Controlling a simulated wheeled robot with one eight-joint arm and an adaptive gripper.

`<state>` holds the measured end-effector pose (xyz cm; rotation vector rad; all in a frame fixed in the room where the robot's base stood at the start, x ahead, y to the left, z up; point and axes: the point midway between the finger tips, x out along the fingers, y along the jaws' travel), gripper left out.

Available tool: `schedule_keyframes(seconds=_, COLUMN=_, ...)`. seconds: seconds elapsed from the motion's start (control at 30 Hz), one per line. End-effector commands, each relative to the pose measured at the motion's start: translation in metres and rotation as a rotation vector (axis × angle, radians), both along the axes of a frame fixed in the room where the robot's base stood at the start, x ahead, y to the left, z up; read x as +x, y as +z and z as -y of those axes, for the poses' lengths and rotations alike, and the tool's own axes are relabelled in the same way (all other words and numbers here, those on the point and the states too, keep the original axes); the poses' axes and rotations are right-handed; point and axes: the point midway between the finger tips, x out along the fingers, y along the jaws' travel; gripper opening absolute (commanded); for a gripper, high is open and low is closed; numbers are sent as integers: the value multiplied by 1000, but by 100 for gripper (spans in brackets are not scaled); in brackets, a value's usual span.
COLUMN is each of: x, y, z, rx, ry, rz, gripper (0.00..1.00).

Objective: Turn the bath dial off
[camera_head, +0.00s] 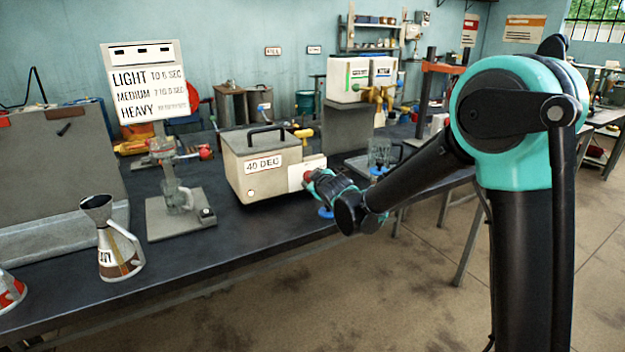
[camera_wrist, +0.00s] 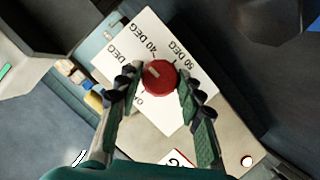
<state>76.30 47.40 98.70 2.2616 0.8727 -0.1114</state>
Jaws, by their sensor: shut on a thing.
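The bath is a beige box with a dark carrying handle and a "40 DEG" sign (camera_head: 252,180), standing on the dark bench. Its red round dial (camera_wrist: 159,76) sits on a white plate (camera_wrist: 150,35) marked "40 DEG", "50 DEG" and other marks partly hidden by the fingers. A pale line on the dial points roughly toward "40 DEG". My gripper (camera_wrist: 157,88) has one finger on each side of the dial and is shut on it. In the head view the dial (camera_head: 307,176) shows at the box's right side, partly covered by my gripper (camera_head: 318,181).
A viscometer-like stand with a board reading LIGHT, MEDIUM, HEAVY (camera_head: 148,93) is left of the bath. A metal jug (camera_head: 117,250) stands near the bench's front edge. A white container with a yellow tap (camera_head: 350,80) and glassware (camera_head: 381,155) are behind my gripper.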

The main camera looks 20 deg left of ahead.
Motion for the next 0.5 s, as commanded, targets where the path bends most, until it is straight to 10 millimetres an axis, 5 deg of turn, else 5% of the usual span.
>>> schedule_keyframes(seconds=0.5, x=-2, y=-3, z=-2, rx=-320, ry=1, rz=375, gripper=8)
